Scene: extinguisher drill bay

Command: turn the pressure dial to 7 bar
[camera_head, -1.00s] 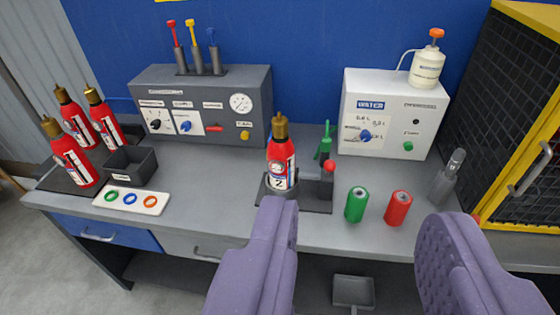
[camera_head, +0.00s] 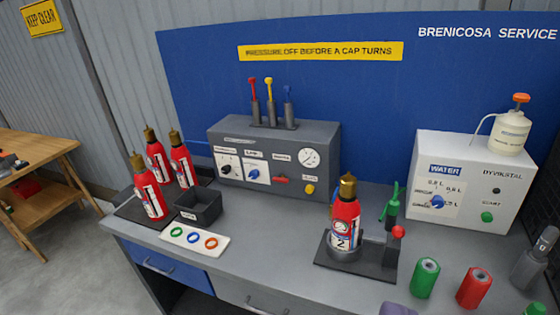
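The grey control box (camera_head: 325,177) stands at the back of the bench. The likely pressure dial (camera_head: 226,169) is the dark knob on a white plate at its front left; its lettering and pointer setting are too small to read. Right of it is a blue knob (camera_head: 253,174) on a second white plate. A round white gauge (camera_head: 309,158) sits at the upper right of the box; its needle cannot be read.
Red extinguisher 2 (camera_head: 345,220) stands in a holder in front of the box's right end. A dark bin (camera_head: 199,207), a tray of coloured rings (camera_head: 194,239) and several extinguishers are at left. A white water unit (camera_head: 466,180) stands right. Bench before the dial looks fairly clear.

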